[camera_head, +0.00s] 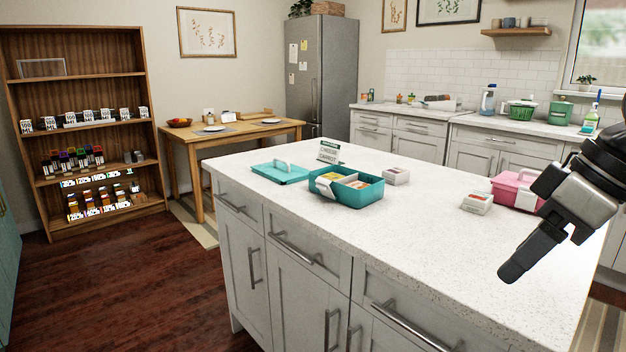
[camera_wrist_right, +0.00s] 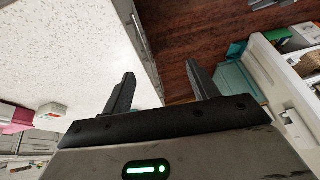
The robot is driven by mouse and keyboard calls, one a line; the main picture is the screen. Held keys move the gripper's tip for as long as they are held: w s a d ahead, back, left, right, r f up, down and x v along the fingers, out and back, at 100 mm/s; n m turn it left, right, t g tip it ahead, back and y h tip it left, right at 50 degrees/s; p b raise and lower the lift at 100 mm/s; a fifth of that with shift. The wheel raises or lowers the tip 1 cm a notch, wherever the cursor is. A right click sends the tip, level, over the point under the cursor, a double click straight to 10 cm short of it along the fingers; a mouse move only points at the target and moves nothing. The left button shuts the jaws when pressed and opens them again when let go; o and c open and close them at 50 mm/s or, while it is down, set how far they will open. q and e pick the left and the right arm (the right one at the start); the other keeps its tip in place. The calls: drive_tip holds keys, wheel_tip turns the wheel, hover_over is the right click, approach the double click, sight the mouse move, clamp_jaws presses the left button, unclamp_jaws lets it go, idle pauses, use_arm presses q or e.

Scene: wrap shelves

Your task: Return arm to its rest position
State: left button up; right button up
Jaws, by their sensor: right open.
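My right gripper (camera_head: 515,270) hangs in from the right edge in the head view, with its black fingers pointing down and left. It is above or beside the right part of the white counter and touches nothing that I can see. In the right wrist view its two fingers (camera_wrist_right: 163,84) stand apart with nothing between them. Behind them are the counter edge and the dark wood floor. My left gripper is not in view.
The white island counter (camera_head: 440,255) holds a teal box (camera_head: 347,195), its teal lid (camera_head: 280,174), a pink box (camera_head: 515,188) and small white packages (camera_head: 477,203). The counter's front part is clear. A wooden shelf (camera_head: 70,60) stands far left.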

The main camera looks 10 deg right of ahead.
drive_tip(key=w+a+f+m+t+y+p, duration=0.1)
drive_tip(key=w+a+f+m+t+y, duration=0.15)
drive_tip(key=a+m+y, duration=0.95)
drive_tip(key=w+a+f+m+t+y+p, duration=0.15)
drive_tip(key=w+a+m+t+y, duration=0.3)
drive_tip(key=m, duration=1.45)
wheel_tip(320, 180, down, 14)
drive_tip(key=d+m+t+h+p, duration=0.15)
drive_tip(key=m+t+h, duration=0.85)
drive_tip(key=m, duration=2)
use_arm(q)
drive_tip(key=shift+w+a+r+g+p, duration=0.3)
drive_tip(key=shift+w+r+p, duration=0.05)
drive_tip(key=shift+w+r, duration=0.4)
use_arm(e)
drive_tip(key=s+a+f+m+g+h, duration=0.2)
drive_tip(key=s+f+m+g+h, duration=0.1)
drive_tip(key=s+f+m+g, duration=0.2)
drive_tip(key=s+a+f+m+g+h, duration=0.2)
drive_tip(key=s+f+m+g, duration=0.3)
drive_tip(key=f+m, duration=0.4)
drive_tip(key=shift+f+m+h, duration=0.3)
drive_tip(key=shift+f+h, duration=0.05)
drive_tip(key=shift+h, duration=0.3)
